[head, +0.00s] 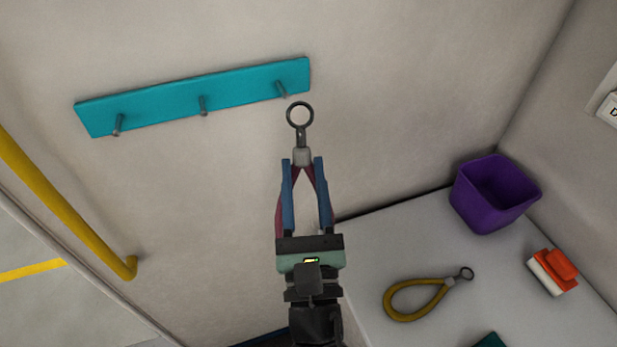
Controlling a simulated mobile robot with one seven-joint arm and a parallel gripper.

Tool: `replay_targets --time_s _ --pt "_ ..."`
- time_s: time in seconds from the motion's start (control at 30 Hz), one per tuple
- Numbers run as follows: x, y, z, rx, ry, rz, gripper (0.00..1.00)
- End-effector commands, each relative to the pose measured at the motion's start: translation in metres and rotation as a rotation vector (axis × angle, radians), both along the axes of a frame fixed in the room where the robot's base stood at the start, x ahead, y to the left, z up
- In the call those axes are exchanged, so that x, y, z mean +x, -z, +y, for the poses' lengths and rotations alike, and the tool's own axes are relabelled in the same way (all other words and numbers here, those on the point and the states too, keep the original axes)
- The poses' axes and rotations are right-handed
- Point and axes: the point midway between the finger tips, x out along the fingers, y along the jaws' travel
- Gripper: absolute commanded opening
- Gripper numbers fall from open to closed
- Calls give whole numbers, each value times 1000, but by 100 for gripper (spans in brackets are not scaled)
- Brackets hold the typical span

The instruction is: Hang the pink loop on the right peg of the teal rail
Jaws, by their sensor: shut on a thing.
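The teal rail (155,105) is fixed on the wall in the head view, with three grey pegs. Its right peg (281,89) is bare, as are the middle peg (203,106) and the left peg (118,125). My gripper (303,162) is shut on the pink loop (279,214) at the grey collar below its metal ring. The ring (300,115) points up, just below and right of the right peg in the picture. I cannot tell its distance from the peg. The fingers hide much of the pink strap.
A light table (400,245) at lower right holds a yellow loop (413,312), a purple bin (485,212) and an orange-and-white brush (552,272). A teal thing is cut off at the bottom edge. A yellow handrail (60,205) runs along the left.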

Motion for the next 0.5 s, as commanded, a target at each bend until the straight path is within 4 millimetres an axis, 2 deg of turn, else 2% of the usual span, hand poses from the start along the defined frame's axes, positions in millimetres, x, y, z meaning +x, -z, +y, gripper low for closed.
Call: replay_targets --time_s 0.5 --pt "30 3 10 0 1 -1 0"
